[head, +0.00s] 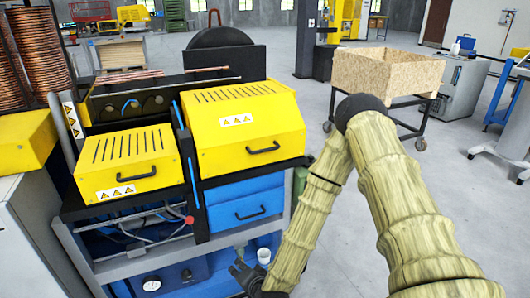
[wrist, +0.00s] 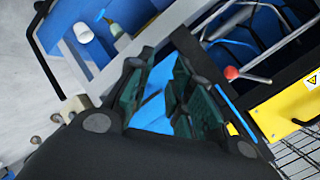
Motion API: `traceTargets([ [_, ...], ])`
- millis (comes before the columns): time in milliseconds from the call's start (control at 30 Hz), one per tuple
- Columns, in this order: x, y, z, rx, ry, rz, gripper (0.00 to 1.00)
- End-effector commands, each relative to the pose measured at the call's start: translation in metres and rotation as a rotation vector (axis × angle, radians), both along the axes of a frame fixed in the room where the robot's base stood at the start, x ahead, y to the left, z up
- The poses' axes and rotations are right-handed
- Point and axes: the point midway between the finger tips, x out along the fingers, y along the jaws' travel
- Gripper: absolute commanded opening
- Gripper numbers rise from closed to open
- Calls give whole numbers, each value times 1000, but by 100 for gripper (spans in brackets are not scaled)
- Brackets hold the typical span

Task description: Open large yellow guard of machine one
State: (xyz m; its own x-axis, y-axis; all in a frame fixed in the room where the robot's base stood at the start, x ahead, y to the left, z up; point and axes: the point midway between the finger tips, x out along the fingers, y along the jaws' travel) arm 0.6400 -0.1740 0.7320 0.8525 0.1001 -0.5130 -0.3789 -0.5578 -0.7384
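The large yellow guard (head: 222,126) is a slotted box cover with a black handle (head: 263,147) and warning labels. It is down over the right side of the machine. Below it is a blue drawer front (head: 228,212) with its own handle. My gripper (head: 243,272) is low in front of the machine, below the large guard and drawer, apart from the guard handle. In the wrist view my gripper (wrist: 170,98) has its fingers spread, with only blue surface visible between them. Most of the large guard is hidden there behind the gripper.
A smaller yellow guard (head: 125,172) is down at the left; it also shows in the wrist view (wrist: 284,108). A red knob (head: 189,220) sticks out below it. A white cup (head: 264,256) stands near my gripper. A wooden crate cart (head: 385,74) is behind my arm.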

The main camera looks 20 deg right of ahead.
Motion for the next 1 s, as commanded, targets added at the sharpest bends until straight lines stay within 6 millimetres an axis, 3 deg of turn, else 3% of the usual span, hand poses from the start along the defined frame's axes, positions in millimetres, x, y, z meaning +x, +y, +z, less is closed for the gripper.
traceTargets([
  [33,23,-9,23,49,-72,-63,21],
  [200,83,-47,104,214,-314,-263,21],
  [333,114,-84,168,338,-500,-404,21],
  [500,132,-128,231,458,-685,-534,21],
  [700,137,-150,259,515,-774,-593,21],
  [1000,165,-163,268,516,-780,-595,21],
])
